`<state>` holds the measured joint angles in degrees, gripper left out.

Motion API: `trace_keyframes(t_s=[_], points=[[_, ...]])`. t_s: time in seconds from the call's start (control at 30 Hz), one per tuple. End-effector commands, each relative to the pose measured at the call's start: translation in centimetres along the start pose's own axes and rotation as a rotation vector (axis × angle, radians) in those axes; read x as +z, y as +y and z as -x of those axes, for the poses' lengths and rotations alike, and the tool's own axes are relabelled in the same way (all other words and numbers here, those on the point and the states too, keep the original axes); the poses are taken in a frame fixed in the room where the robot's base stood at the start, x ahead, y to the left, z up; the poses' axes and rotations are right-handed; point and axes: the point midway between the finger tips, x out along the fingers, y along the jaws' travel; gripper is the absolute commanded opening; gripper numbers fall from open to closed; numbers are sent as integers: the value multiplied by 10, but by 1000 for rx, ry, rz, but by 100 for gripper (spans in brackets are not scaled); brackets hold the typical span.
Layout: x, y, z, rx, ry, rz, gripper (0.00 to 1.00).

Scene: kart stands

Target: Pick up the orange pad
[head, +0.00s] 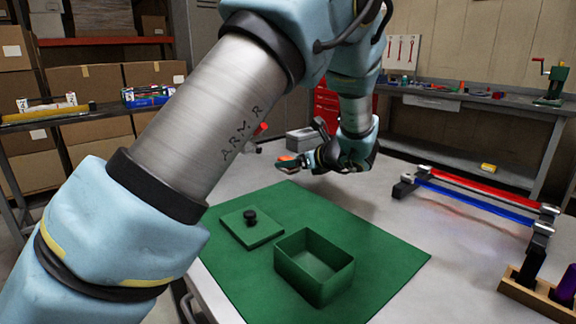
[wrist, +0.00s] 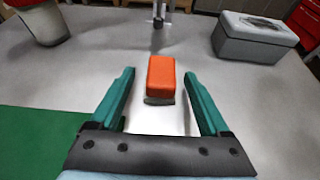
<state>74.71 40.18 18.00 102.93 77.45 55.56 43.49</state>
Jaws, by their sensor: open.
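The fingers are apart, with clear table showing on both sides of the pad. Whether the tips reach past it is hard to tell. In the head view my gripper (head: 291,164) is low over the table's far part, beyond the green mat. A bit of the orange pad (head: 287,158) shows by the fingers; the rest is hidden.
A grey lidded box (wrist: 255,38) stands behind and right of the pad. The green mat (head: 375,262) holds an open green box (head: 318,283) and its lid (head: 240,231). A rack with red and blue bars (head: 475,200) stands at right. Bare table surrounds the pad.

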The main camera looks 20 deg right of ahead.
Motion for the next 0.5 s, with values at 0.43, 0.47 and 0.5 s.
trace_keyframes(t_s=[0.43,0.47,0.5], points=[[2,-2,-44,0,0,-1,80],[2,-2,-44,0,0,0,80],[2,-2,-44,0,0,0,80]])
